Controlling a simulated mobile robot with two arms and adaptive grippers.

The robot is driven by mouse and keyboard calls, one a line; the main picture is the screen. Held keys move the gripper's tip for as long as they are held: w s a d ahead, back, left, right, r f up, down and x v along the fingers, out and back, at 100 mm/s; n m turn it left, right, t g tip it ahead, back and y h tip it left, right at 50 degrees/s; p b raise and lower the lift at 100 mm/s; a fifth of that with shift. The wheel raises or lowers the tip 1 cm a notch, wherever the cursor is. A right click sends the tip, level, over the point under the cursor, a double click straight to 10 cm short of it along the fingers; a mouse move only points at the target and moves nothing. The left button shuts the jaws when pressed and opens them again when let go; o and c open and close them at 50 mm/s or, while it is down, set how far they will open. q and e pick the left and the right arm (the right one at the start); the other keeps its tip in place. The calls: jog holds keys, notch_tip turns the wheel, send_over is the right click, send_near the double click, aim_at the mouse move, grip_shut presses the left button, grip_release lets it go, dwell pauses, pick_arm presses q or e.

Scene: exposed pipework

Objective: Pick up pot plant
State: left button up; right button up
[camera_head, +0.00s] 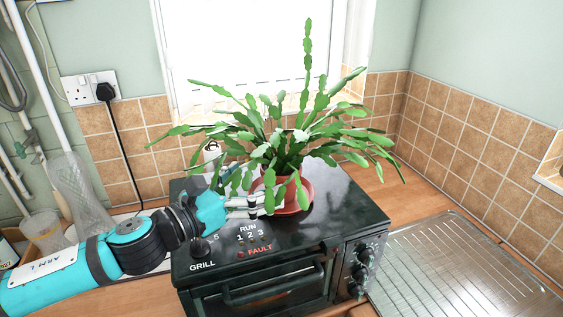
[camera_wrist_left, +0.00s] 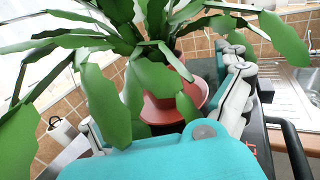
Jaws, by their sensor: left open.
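The pot plant (camera_head: 278,150) is a green, spreading cactus-like plant in a terracotta-red pot (camera_head: 283,190) on a red saucer (camera_head: 307,194). It stands on top of a black mini oven (camera_head: 345,213). My left gripper (camera_head: 256,202) reaches in from the left, low at the pot's near left side. In the left wrist view the gripper is open, with one finger on each side of the red pot (camera_wrist_left: 160,108). Leaves hang over the pot and partly hide the left finger. I cannot tell whether the fingers touch the pot. My right gripper is not in view.
A white roll (camera_head: 211,151) stands behind the plant. A clear glass vase (camera_head: 80,195) and a cup (camera_head: 44,232) stand at the left. A black plug and cable (camera_head: 107,94) hang on the wall. A metal sink drainer (camera_head: 455,265) lies at the right.

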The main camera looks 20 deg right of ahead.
aim_at(281, 165)
pick_arm(q)
jog(key=x, duration=0.2)
jog(key=shift+w+d+p, duration=0.25)
jog(key=shift+w+p, duration=0.05)
jog(key=shift+w+d, duration=0.2)
jog(key=shift+d, duration=0.15)
jog(key=shift+w+d+p, duration=0.2)
jog(key=shift+d+p, duration=0.1)
jog(key=shift+p, duration=0.2)
jog(key=p+x, duration=0.1)
jog(key=x, duration=0.2)
jog(key=shift+w+d+f+p, duration=0.15)
jog(key=shift+w+d+p, duration=0.05)
jog(key=shift+w+p, duration=0.1)
jog(key=shift+w+d+f, duration=0.1)
jog(key=shift+w+d, duration=0.05)
jog(key=shift+d, duration=0.2)
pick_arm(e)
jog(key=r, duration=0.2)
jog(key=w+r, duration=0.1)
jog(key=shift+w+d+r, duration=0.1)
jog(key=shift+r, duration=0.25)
pick_arm(q)
jog(key=shift+a, duration=0.15)
jog(key=shift+c, duration=1.2)
jog(key=c, duration=1.3)
